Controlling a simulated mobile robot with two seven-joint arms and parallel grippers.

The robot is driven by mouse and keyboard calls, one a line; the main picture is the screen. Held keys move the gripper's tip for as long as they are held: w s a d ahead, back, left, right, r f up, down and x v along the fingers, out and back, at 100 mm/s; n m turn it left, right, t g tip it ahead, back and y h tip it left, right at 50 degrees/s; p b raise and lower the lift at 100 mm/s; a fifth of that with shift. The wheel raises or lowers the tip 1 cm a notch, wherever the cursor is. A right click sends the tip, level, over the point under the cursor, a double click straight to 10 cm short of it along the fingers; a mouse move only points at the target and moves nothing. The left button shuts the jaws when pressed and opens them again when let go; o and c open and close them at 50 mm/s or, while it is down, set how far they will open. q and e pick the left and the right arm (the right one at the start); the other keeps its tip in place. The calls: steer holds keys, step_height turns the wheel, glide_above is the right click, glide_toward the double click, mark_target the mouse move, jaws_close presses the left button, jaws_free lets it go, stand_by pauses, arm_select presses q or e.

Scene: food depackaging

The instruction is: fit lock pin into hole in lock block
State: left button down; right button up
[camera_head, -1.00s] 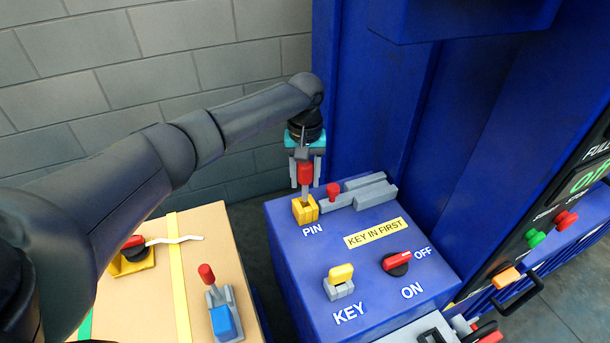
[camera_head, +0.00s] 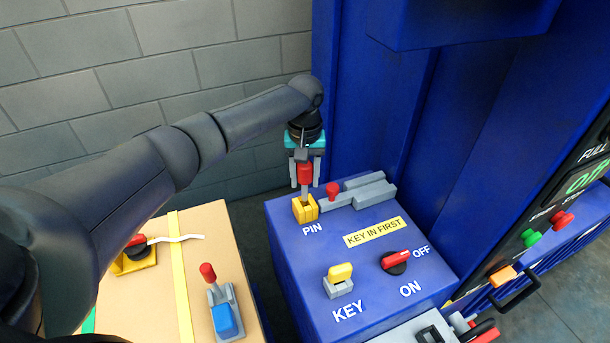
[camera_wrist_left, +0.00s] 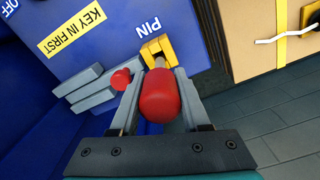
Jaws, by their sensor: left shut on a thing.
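The lock pin has a red knob (camera_head: 306,173) and a thin grey shaft. My left gripper (camera_head: 305,184) is shut on it and holds it about upright, pointing down. The lock block is the yellow block (camera_head: 305,211) beside the word PIN on the blue cabinet top. The shaft's lower end meets the top of the block; how deep it sits in the hole I cannot tell. In the left wrist view the red knob (camera_wrist_left: 160,97) lies between the two grey fingers, and it hides most of the shaft. The yellow block (camera_wrist_left: 157,48) shows just beyond it. My right gripper is not in view.
A grey bolt with a red knob (camera_head: 333,189) lies right beside the lock block. A yellow key (camera_head: 341,273) and a red switch (camera_head: 396,259) stand on the blue cabinet (camera_head: 380,290). A cardboard-coloured box (camera_head: 152,300) with a toggle clamp (camera_head: 223,310) is at the left.

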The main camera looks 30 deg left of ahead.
mark_target(305, 200)
arm_select(q)
steer(key=shift+f, duration=0.15)
stand_by(0.8)
steer(key=shift+f, duration=0.3)
steer(key=shift+f+b, duration=1.2)
steer(key=shift+f, duration=1.4)
steer(key=shift+c, duration=1.5)
jaws_free()
steer(key=shift+r, duration=0.1)
step_height(305, 200, up, 15)
steer(key=shift+r+b, duration=0.1)
steer(key=shift+b, duration=0.25)
